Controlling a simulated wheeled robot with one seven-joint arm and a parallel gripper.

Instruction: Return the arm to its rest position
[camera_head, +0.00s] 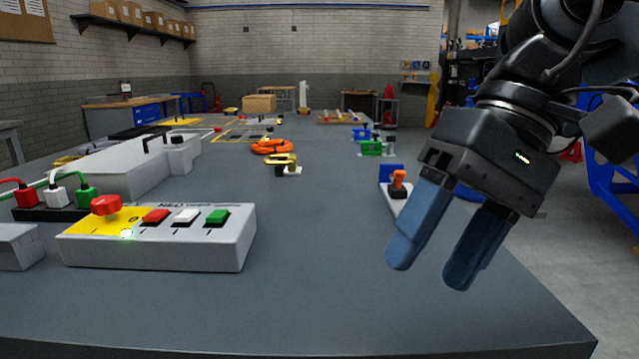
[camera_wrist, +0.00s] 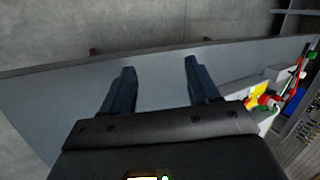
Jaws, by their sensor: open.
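My gripper (camera_head: 428,277) hangs at the right in the head view, above the right front part of the grey table (camera_head: 330,290). Its two blue fingers point down and are spread apart with nothing between them. In the wrist view my gripper (camera_wrist: 159,65) also shows open and empty, with the bare table top (camera_wrist: 60,105) beyond the fingers. My arm comes in from the upper right of the head view.
A control box (camera_head: 160,255) with red, white and green buttons stands at the left front. A small switch with an orange lever (camera_head: 399,180) is just left of my gripper. An orange ring (camera_head: 272,147) lies farther back. The front middle of the table is clear.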

